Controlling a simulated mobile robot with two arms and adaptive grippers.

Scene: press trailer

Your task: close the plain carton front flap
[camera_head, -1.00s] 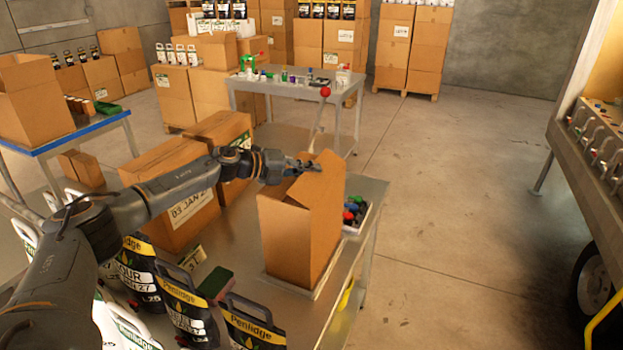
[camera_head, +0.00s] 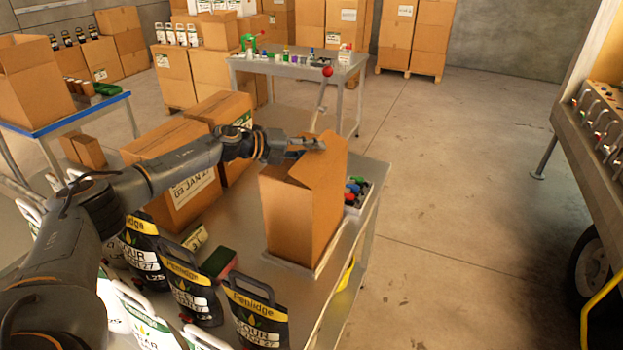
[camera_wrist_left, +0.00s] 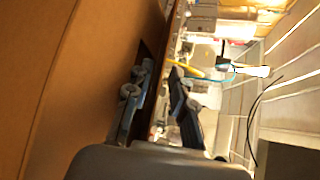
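The plain carton (camera_head: 290,212) stands upright on the grey metal table, its brown sides unmarked. A raised flap (camera_head: 325,160) shows at its top right; the carton's inside is hidden. My left gripper (camera_head: 312,145) is at the carton's top, over its far edge and beside the raised flap. In the left wrist view, the fingers (camera_wrist_left: 158,105) are apart, with a brown cardboard edge showing between them. I cannot tell whether they touch it. A broad cardboard face (camera_wrist_left: 70,70) fills the left of that view. My right gripper is not in view.
Labelled cartons (camera_head: 185,165) stand left of the plain carton. Black jugs (camera_head: 255,315) stand in front. A tray of coloured-cap items (camera_head: 355,190) lies close to its right. The concrete floor (camera_head: 450,200) to the right is clear.

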